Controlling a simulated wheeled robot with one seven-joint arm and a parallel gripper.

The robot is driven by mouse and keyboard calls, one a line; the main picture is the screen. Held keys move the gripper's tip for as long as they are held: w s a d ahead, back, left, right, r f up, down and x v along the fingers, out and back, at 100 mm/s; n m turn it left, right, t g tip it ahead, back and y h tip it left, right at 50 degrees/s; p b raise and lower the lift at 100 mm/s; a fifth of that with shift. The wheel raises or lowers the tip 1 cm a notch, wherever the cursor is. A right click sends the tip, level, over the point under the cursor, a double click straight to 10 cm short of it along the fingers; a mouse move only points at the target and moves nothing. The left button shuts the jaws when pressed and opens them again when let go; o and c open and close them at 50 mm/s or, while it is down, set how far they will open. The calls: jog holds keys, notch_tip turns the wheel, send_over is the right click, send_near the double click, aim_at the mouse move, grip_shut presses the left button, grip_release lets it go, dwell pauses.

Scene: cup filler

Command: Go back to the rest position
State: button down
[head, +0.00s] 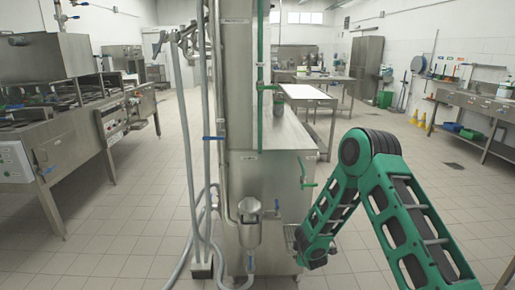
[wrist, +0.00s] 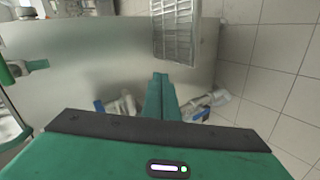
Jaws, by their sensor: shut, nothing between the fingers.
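My gripper (wrist: 160,78) shows in the wrist view as two green fingers shut together, with nothing between them. Beyond the fingertips is a metal grate (wrist: 175,30), fixed to a brushed steel panel (wrist: 100,55). In the head view my green arm bends down towards the right side of a steel machine (head: 275,190). My fingers cannot be made out there. The grate's edge (head: 290,236) shows just left of the arm's lower end.
The machine has a tall column with hoses, green levers (head: 307,171) and a steel funnel-like vessel (head: 250,222). A steel cooking line (head: 65,135) stands at left and a sink counter (head: 475,105) at right.

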jog(key=s+d+r+m+g+h, duration=0.2)
jog(key=s+d+r+m, duration=0.25)
jog(key=d+r, duration=0.5)
jog(key=s+d+r+m+g+h, duration=0.2)
jog(key=s+d+r+m, duration=0.25)
jog(key=d+r, duration=0.45)
jog(key=s+d+r+m+g, duration=0.2)
jog(key=s+d+r+m, duration=0.15)
jog(key=s+d, duration=0.4)
jog(key=s+a+r+m+g+y, duration=0.1)
jog(key=s+r+m, duration=0.2)
jog(key=s, duration=0.9)
jog(key=s+a+r+m+g+y, duration=0.1)
jog(key=s+r+m+g, duration=0.1)
jog(key=s, duration=1)
jog(key=s+a+r+m+g+y, duration=0.1)
jog(key=s+r+m, duration=0.3)
jog(key=s, duration=0.8)
jog(key=shift+r+m+g+y, duration=0.35)
jog(key=shift+m+g+y, duration=0.1)
jog(key=shift+g+y, duration=0.15)
jog(key=shift+d, duration=0.1)
jog(key=shift+w+f, duration=0.25)
jog(key=shift+w, duration=0.3)
